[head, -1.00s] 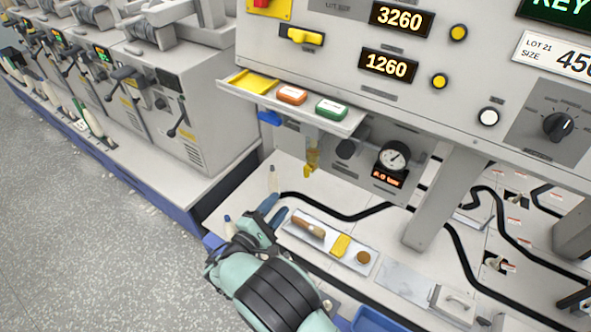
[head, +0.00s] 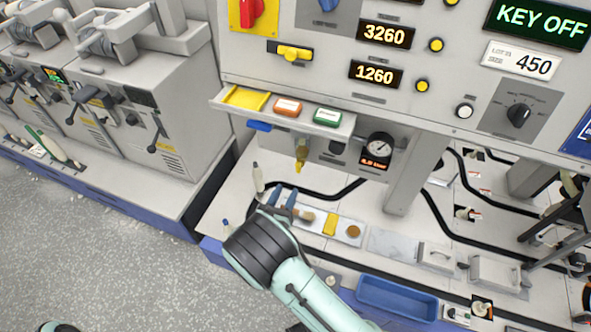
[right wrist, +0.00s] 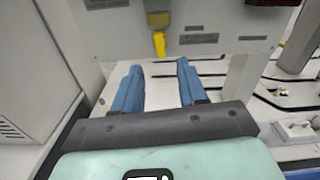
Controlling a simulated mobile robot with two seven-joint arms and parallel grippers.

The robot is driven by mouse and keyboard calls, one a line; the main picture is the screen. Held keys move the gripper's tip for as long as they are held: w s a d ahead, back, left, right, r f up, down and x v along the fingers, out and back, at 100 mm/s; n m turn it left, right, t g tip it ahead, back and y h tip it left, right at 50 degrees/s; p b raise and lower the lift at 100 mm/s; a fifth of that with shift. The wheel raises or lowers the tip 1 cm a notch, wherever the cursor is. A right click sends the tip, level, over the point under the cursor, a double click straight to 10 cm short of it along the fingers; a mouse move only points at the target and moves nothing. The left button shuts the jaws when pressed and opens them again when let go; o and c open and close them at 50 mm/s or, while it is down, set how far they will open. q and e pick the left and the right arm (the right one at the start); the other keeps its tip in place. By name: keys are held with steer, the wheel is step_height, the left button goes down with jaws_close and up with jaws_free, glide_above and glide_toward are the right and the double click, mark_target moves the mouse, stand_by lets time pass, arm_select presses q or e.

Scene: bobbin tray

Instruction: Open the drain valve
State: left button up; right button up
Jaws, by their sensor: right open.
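The drain valve seems to be the small yellow tap (head: 298,167) under an amber bowl (head: 302,151), below the panel's shelf. In the right wrist view the yellow tap (right wrist: 159,44) hangs straight ahead, just beyond and between the fingertips. My right gripper (head: 282,196) has blue fingers pointing towards the panel; it is below and slightly left of the tap, apart from it. In the right wrist view the gripper (right wrist: 160,68) is open with nothing between its fingers. My left gripper is not in view.
A pressure gauge (head: 380,144) is right of the tap. A shelf (head: 347,127) with yellow, orange and green items juts out above. A pale bobbin (head: 257,178) stands left of my fingers. A tool tray (head: 345,241) and blue bin (head: 397,298) are to the right.

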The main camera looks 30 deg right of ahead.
mark_target(297, 169)
steer(key=x, duration=0.9)
steer(key=shift+w+d, duration=0.1)
steer(key=shift+w, duration=0.15)
jaws_close()
